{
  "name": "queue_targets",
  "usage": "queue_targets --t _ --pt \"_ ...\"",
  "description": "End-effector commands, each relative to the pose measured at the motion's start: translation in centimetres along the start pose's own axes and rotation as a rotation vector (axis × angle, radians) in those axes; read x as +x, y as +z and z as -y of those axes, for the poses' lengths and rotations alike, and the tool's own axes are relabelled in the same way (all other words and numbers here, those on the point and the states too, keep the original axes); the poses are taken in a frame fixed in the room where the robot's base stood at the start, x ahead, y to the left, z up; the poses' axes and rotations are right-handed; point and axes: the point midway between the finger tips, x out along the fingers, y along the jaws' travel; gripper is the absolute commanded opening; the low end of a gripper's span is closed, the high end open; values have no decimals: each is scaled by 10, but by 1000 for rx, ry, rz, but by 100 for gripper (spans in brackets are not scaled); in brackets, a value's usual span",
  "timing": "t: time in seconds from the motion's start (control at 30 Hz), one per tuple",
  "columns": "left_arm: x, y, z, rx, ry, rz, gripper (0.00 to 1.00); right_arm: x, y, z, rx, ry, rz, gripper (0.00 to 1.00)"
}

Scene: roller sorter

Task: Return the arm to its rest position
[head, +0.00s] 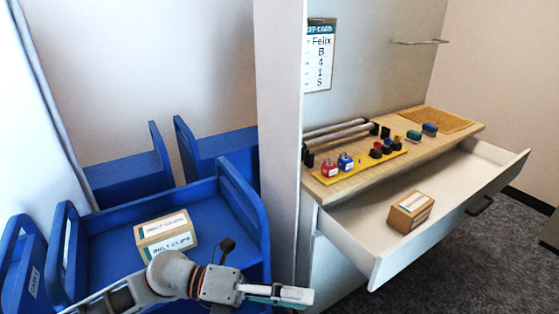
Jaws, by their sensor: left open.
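My left arm comes in low from the left, in front of the blue bins. My left gripper (290,294) points right, near the bottom middle of the head view, and is open. It is seen edge-on, and I see nothing held in it. A labelled box (166,236) sits in the front blue bin (215,205), behind my left arm. My right gripper is not in view.
A grey cabinet (302,235) stands right of the bins. Its white drawer (450,213) is open and holds a small brown box (410,211). The wooden shelf (345,187) above carries rollers, a yellow rack (362,167) and coloured stamps. A card (319,55) hangs above.

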Motion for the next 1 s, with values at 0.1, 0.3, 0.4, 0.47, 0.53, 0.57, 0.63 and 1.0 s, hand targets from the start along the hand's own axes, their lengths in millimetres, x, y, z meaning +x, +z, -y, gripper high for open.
queue_targets --t 0.1,0.3,0.4,0.47,0.53,0.57,0.63,1.0 --pt "7 20 11 -200 -133 221 75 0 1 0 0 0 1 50" --pt "-25 52 -13 -576 -287 603 75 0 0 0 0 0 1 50" --pt "-53 54 -45 -782 -338 795 75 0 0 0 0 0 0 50" --pt "-72 47 -70 -913 -359 911 75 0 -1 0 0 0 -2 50" --pt "-96 31 -102 -1068 -378 1045 75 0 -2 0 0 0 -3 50" --pt "-106 21 -116 -1135 -383 1102 75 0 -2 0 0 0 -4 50" --pt "-129 -7 -149 -1290 -390 1231 75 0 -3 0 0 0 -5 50" --pt "-195 -183 -245 -1867 -354 1690 75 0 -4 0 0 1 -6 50"
